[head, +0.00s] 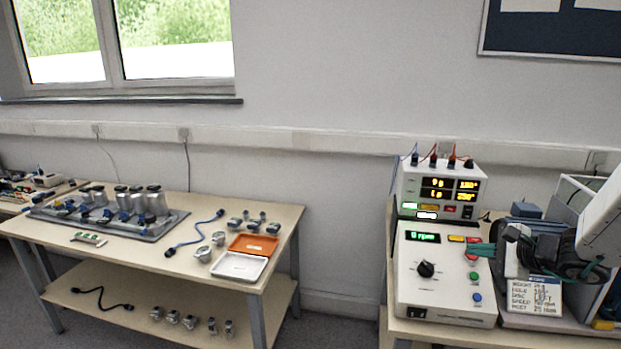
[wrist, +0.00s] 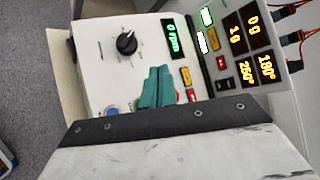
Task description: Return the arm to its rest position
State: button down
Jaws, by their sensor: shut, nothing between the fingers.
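My gripper (head: 480,250) reaches in from the right in the head view, with its teal fingers together and empty. The fingertips are in front of the right side of the white control box (head: 418,292), near its red button (head: 473,257); I cannot tell whether they touch it. In the wrist view my gripper (wrist: 158,88) shows its teal fingers closed over the panel, between the blue button (wrist: 112,111) and the yellow lamp (wrist: 185,76). They hide part of the panel. The box's display (head: 423,237) reads 0 rpm.
A meter unit (head: 437,188) with lit displays and plugged leads stands behind the control box. A printed card (head: 533,297) and a machine are close beneath and beside my arm. A wooden table (head: 215,281) at left holds weights, cables and two trays; floor shows between the tables.

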jog(key=s+a+r+n+g+y, duration=0.1)
jog(key=s+a+r+n+g, duration=0.1)
jog(key=s+a+n+g, duration=0.4)
jog(key=s+a+r+n+g, duration=0.2)
jog(key=s+a+n+g, duration=0.15)
jog(key=s+a, duration=0.55)
jog(key=s+r+n+h, duration=0.2)
jog(key=s+n+h, duration=0.1)
jog(key=s, duration=0.4)
jog(key=s+r+n+h, duration=0.3)
jog(key=s+n, duration=0.3)
jog(key=s, duration=0.2)
jog(key=shift+s+a+r+h, duration=0.3)
jog(key=shift+h, duration=0.2)
